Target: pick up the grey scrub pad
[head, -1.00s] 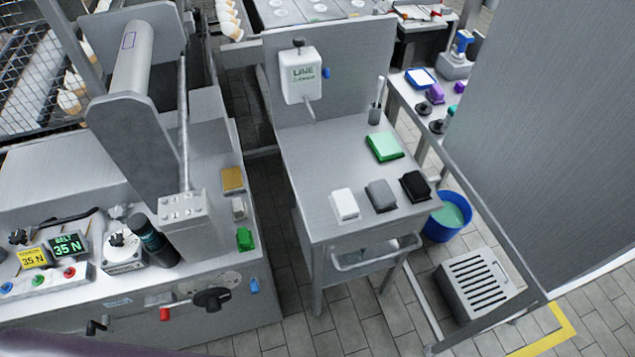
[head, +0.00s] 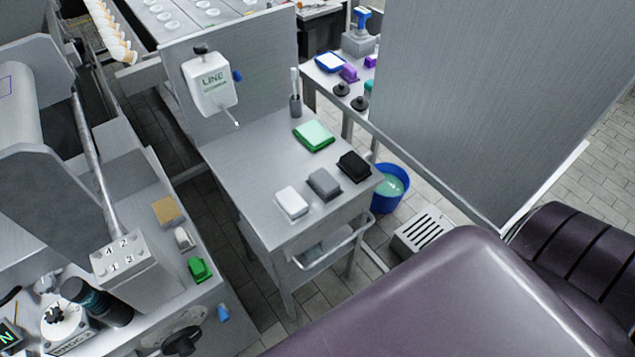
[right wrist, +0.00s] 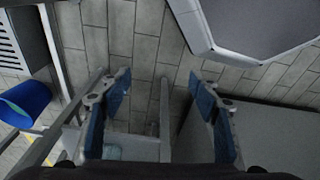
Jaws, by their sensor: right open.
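The grey scrub pad (head: 324,184) lies on the steel cart top (head: 255,165) in the head view. A white pad (head: 291,203) lies to its left and a black pad (head: 354,167) to its right. My right gripper (right wrist: 160,95) shows in the right wrist view with its blue-padded fingers wide apart and nothing between them. Tiled floor shows beyond them. The grey pad cannot be made out in that view. In the head view my right arm fills the lower right, and its gripper is out of sight. My left gripper is in neither view.
A soap dispenser (head: 209,83) is on the cart's back panel. A blue bucket (head: 391,188) and a slotted grey box (head: 423,232) stand on the floor to the right. A machine with blocks is at left.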

